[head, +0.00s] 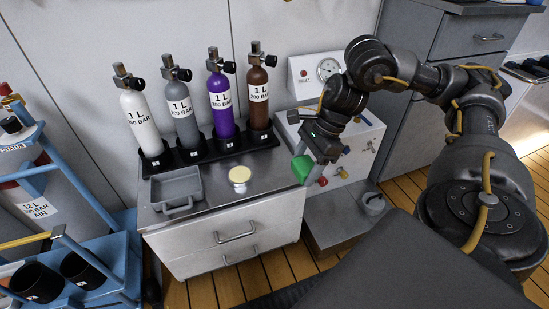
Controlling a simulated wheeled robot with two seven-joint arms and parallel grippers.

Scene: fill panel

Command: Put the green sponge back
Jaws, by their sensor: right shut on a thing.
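The green sponge (303,167) is in the jaws of my right gripper (309,160). It is held at the right front edge of the metal counter, just in front of the white fill panel. My right arm reaches in from the right. A grey tray (176,188) with a handle sits at the left of the counter top, apart from the sponge. A round cream-coloured thing (239,175) lies on the counter between the tray and the sponge. My left gripper does not show.
White, grey, purple and brown cylinders (222,100) stand in a black rack at the back of the counter. The fill panel (350,150) with gauge and knobs is at the right. A blue cart (123,262) stands at the left. The counter's middle front is clear.

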